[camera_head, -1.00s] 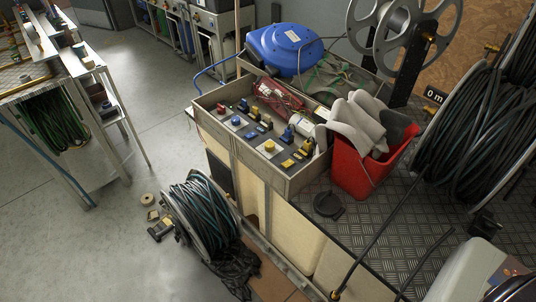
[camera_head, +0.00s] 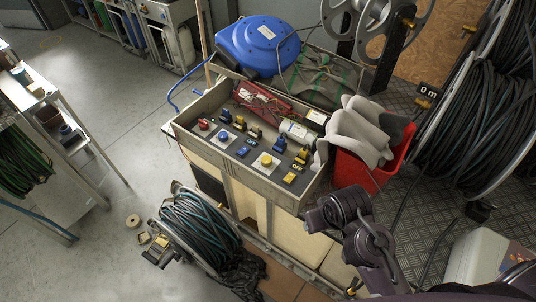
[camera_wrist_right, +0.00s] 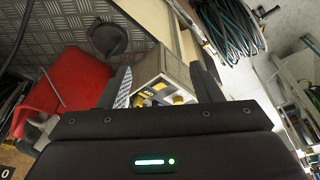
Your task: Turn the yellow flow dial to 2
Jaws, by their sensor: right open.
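The yellow flow dial (camera_head: 266,160) is a round yellow knob on a white plate inside the grey box of controls (camera_head: 272,194). I cannot read its setting. My right gripper (camera_wrist_right: 165,80) is open and empty in the wrist view, with the box corner (camera_wrist_right: 164,66) beyond and between its fingers. Some yellow parts inside the box show low between the fingers; I cannot tell whether one is the dial. In the head view my right arm (camera_head: 345,208) is just outside the box's near right corner, apart from the dial. My left gripper is not in view.
Blue (camera_head: 223,135) and red (camera_head: 203,125) knobs and several small blue and yellow switches share the box. A red bucket (camera_head: 362,168) with grey gloves (camera_head: 360,135) stands close at its right. A hose reel (camera_head: 200,230) stands on the floor below.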

